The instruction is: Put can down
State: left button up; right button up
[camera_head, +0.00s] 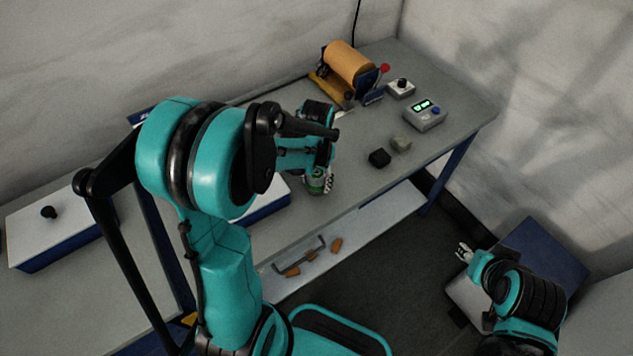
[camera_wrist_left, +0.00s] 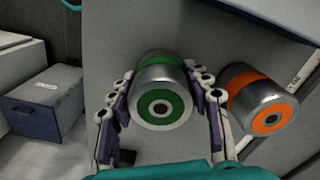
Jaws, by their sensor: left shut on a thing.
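My left gripper (camera_head: 318,186) is shut on a silver can with a green band (camera_head: 316,181), over the front part of the grey table (camera_head: 345,175). In the left wrist view, the fingers of the gripper (camera_wrist_left: 168,108) hold the green can (camera_wrist_left: 165,85) from both sides, with its green-ringed end facing the camera. I cannot tell whether the can touches the table. A second silver can, with an orange band (camera_wrist_left: 260,98), is just to its right, outside the fingers. My right gripper (camera_head: 464,252) is low at the right, away from the table; its opening is unclear.
A copper-coloured roll on a stand (camera_head: 348,62) is at the back of the table. A grey box with green displays (camera_head: 425,115) and a small knob box (camera_head: 400,89) stand to its right. A black block (camera_head: 379,158) and a grey-green block (camera_head: 401,144) lie right of my left gripper.

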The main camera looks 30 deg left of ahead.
pick_arm(q)
jog(key=shift+f, duration=0.2)
jog(key=o, duration=1.3)
jog(key=shift+r, duration=0.15)
